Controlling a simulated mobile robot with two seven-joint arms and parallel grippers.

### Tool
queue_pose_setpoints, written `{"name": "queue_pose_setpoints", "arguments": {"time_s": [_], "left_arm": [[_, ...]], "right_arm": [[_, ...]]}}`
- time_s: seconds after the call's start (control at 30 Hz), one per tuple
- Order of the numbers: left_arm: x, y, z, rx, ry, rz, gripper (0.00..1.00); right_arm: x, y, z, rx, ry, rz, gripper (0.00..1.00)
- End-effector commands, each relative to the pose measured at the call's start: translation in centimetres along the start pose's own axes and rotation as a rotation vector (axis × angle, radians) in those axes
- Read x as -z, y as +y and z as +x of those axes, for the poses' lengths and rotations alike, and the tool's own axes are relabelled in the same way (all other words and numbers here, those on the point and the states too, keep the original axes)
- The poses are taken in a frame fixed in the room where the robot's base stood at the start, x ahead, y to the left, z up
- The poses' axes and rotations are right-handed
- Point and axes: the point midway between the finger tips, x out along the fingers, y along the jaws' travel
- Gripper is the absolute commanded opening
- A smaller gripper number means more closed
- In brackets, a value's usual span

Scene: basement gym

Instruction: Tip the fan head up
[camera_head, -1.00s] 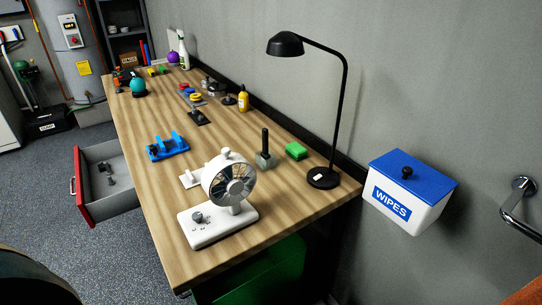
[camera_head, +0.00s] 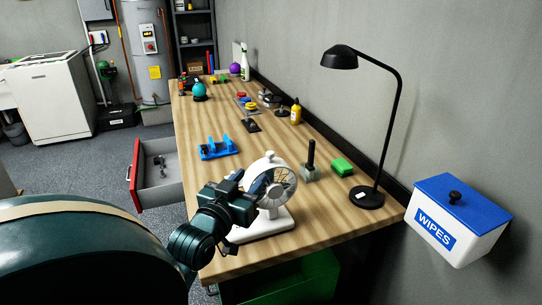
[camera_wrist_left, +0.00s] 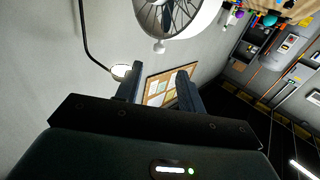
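The white fan stands on the near end of the wooden workbench. Its round caged head (camera_head: 279,184) faces toward the near right, above a white base (camera_head: 266,229). My dark left gripper (camera_head: 238,184) is at the left side of the fan head and hides part of the fan. In the left wrist view the fan head (camera_wrist_left: 180,18) is at the top, beyond the fingers. There my left gripper (camera_wrist_left: 158,88) has its fingers apart with nothing between them. Whether it touches the fan cannot be told. My right gripper is not in view.
An open drawer (camera_head: 157,177) juts out left. A wipes box (camera_head: 459,220) hangs on the wall.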

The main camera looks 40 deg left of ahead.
Motion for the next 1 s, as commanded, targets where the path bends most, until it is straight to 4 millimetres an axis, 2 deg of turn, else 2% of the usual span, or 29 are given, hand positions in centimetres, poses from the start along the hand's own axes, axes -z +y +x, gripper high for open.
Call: {"name": "queue_pose_setpoints", "arguments": {"time_s": [0.3,0.5,0.7,1.0], "left_arm": [[0.3,0.1,6.8,-0.001,0.000,0.001,0.39],[0.1,0.1,10.0,-0.001,-0.001,0.001,0.39],[0.0,0.1,11.4,-0.001,-0.002,0.002,0.39],[-0.1,0.1,11.5,-0.001,-0.002,0.002,0.38]], "right_arm": [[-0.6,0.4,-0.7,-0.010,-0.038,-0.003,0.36],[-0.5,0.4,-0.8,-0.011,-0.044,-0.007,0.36],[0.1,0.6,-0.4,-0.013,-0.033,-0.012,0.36],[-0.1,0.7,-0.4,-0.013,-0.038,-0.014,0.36]]}}
